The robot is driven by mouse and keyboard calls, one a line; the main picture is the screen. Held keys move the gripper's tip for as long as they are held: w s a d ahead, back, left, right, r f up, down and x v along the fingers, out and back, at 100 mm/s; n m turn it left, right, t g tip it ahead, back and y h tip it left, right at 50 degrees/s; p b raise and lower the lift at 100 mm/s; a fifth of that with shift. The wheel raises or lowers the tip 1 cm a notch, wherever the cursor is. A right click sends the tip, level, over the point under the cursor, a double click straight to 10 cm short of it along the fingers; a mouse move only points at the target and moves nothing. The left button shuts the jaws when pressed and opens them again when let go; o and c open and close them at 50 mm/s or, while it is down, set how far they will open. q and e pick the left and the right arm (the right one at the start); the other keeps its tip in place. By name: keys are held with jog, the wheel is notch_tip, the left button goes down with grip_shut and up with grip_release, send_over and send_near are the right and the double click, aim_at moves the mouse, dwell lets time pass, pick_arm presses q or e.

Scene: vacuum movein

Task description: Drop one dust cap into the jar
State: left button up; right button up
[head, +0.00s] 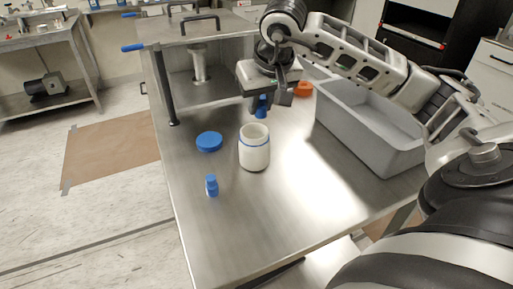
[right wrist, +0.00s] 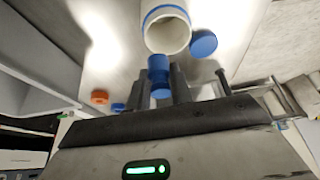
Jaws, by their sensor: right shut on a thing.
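The jar (head: 254,152) is white with a blue band and stands open and upright on the metal table; it also shows in the right wrist view (right wrist: 167,30). My right gripper (head: 262,100) is shut on a blue dust cap (head: 261,112), held above the table just behind the jar. The held cap also shows in the right wrist view (right wrist: 158,66), apart from the jar's mouth. Another small blue cap (head: 211,186) stands on the table at the front left. A flat blue lid (head: 209,141) lies left of the jar. My left gripper is not in view.
A grey bin (head: 365,130) stands on the table at the right. An orange piece (head: 303,89) lies behind the gripper, with a small blue piece (right wrist: 118,107) near it in the wrist view. A raised metal shelf (head: 200,30) stands at the back.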

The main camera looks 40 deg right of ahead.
jog(key=o, duration=1)
jog(key=shift+s+r, duration=0.15)
jog(key=shift+r, duration=0.35)
pick_arm(q)
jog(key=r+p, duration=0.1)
jog(key=p, duration=0.2)
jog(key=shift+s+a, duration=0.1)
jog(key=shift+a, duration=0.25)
pick_arm(e)
jog(key=v, duration=1.5)
